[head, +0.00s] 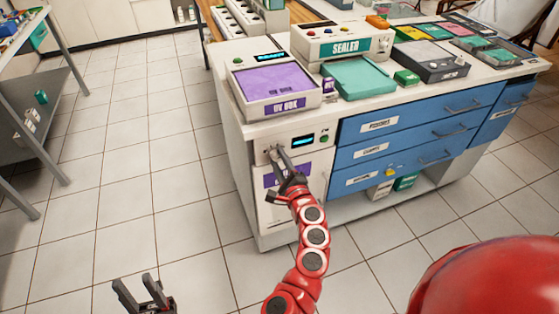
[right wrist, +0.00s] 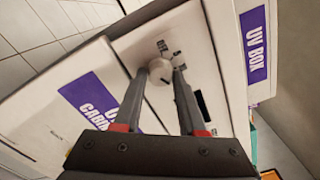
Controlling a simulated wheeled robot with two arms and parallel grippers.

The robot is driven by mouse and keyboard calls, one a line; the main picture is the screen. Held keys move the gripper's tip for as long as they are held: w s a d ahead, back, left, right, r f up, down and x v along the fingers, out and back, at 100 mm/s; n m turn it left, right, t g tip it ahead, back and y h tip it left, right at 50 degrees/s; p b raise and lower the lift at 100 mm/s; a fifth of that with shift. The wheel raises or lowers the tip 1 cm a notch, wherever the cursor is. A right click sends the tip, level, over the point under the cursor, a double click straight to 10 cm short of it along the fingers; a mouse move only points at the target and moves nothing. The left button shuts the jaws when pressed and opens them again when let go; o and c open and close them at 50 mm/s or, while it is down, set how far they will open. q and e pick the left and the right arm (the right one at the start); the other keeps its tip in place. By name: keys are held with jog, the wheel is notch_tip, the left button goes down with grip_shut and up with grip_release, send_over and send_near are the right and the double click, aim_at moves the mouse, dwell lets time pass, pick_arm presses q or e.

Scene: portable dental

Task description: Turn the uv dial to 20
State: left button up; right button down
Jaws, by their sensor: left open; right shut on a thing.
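The uv dial (right wrist: 160,72) is a small pale round knob with a dark mark, on the white front of the UV cabinet (head: 285,205). My right gripper (head: 275,152) reaches the upper left of that front, its fingers shut on the dial; in the right wrist view the fingertips (right wrist: 164,68) are at the dial's two sides. The number it points to is too small to read. The fingers hide most of the dial in the head view. A small lit display (head: 303,140) sits right of the dial. My left gripper (head: 142,290) is open and empty over the floor.
A purple-topped UV box (head: 272,82) stands on the counter above the cabinet. Blue drawers (head: 420,135) are at the right. A green button (head: 323,139) is beside the display. A metal shelf (head: 35,120) stands far left; the tiled floor between is clear.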

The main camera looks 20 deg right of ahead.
jog(key=c, duration=0.5)
grip_release()
jog(key=s+p, duration=0.1)
jog(key=s, duration=1.6)
jog(key=shift+s+d, duration=0.2)
jog(key=shift+d, duration=0.1)
